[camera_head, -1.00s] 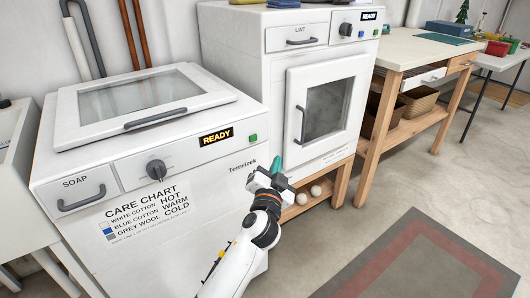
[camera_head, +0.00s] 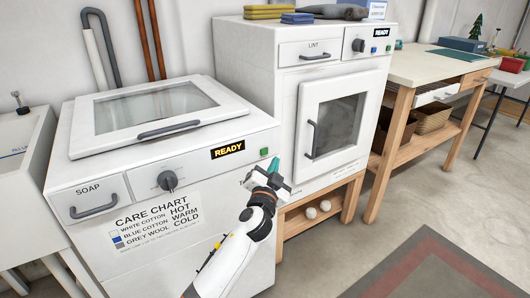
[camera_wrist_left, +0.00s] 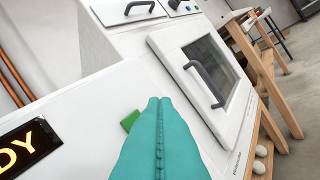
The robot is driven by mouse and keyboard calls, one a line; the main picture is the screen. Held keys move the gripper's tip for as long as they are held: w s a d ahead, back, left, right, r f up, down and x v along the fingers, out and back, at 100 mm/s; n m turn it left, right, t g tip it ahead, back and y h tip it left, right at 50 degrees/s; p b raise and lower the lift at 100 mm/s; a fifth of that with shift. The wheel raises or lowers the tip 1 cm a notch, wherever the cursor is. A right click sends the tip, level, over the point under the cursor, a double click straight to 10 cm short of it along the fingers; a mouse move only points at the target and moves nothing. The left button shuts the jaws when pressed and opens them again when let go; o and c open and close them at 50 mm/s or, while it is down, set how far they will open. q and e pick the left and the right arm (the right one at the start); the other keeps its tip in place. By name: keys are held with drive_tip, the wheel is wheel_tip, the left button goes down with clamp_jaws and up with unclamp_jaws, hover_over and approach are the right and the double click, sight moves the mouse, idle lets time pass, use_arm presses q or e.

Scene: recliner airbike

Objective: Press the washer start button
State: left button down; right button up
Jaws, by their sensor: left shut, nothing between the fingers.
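The white top-loading washer (camera_head: 150,268) stands at the left with its glass lid closed. Its panel has a dark knob (camera_head: 167,181), a lit READY display (camera_head: 228,151) and a small green button (camera_head: 264,152) at the right end. My left gripper (camera_head: 274,165) is shut and empty, its teal fingers just right of and below the green button in the head view. In the left wrist view the shut fingers (camera_wrist_left: 160,104) partly cover the green button (camera_wrist_left: 130,121). I cannot tell whether they touch it. My right gripper is not in view.
A dryer (camera_head: 240,75) with its own READY display and buttons stands close on the right, on a wooden stand (camera_head: 290,222). A sink (camera_head: 22,165) is at the far left. A wooden workbench (camera_head: 435,66) stands further right. The floor in front is open, with a rug (camera_head: 455,262).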

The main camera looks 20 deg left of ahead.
sight(264, 152)
use_arm(q)
drive_tip(key=shift+w+a, duration=0.85)
drive_tip(key=shift+a, duration=0.3)
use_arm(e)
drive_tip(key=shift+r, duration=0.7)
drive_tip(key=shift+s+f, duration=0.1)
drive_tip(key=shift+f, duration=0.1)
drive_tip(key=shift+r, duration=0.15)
use_arm(q)
drive_tip(key=shift+w+a, duration=0.25)
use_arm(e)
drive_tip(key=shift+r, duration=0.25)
